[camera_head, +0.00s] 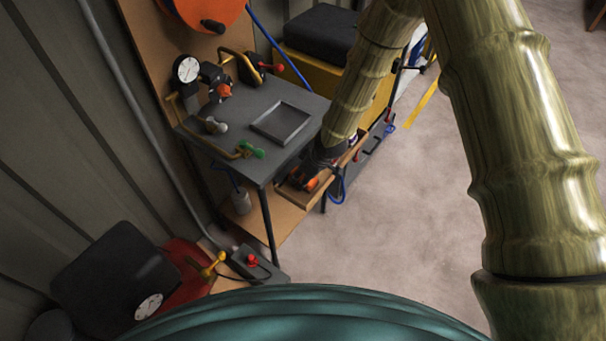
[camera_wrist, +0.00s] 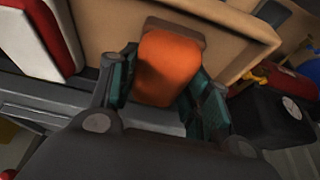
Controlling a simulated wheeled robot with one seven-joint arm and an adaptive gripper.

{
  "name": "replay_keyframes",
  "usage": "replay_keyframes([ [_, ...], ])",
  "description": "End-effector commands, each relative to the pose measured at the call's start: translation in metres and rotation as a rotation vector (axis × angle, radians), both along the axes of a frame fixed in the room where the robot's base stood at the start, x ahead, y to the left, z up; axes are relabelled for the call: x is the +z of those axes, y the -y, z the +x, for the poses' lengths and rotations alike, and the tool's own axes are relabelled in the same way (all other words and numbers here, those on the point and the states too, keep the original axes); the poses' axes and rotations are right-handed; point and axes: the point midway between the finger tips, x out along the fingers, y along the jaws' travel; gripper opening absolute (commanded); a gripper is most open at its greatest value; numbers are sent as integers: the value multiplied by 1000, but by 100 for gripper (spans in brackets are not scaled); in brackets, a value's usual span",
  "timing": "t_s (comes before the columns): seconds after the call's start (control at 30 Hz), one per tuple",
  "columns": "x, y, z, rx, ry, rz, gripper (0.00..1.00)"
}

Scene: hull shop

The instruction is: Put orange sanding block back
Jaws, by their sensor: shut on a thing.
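The orange sanding block (camera_wrist: 167,66) sits between the two dark green fingers of my gripper (camera_wrist: 163,88) in the wrist view, and the fingers are shut on it. In the head view my gripper (camera_head: 316,176) is low at the front of the grey bench, over an open wooden drawer (camera_head: 294,198). A little of the orange block (camera_head: 311,184) shows there, the rest hidden by my gripper and arm. A wooden board edge (camera_wrist: 235,38) lies right behind the block in the wrist view. I cannot tell whether the block touches it.
A red-knobbed box (camera_head: 252,262) is at lower left. The floor (camera_head: 410,210) at right is clear.

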Motion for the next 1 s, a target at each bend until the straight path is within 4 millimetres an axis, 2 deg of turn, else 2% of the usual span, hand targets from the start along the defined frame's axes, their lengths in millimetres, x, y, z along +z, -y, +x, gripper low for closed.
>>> replay_keyframes([
  [0.27,-4,0,0,0,0,0,19],
  [0.3,-3,0,0,0,1,1,53],
  [0.4,-3,0,0,0,0,0,69],
  [0.73,-1,0,0,0,1,1,69],
  [1.0,15,5,-3,-2,2,2,69],
])
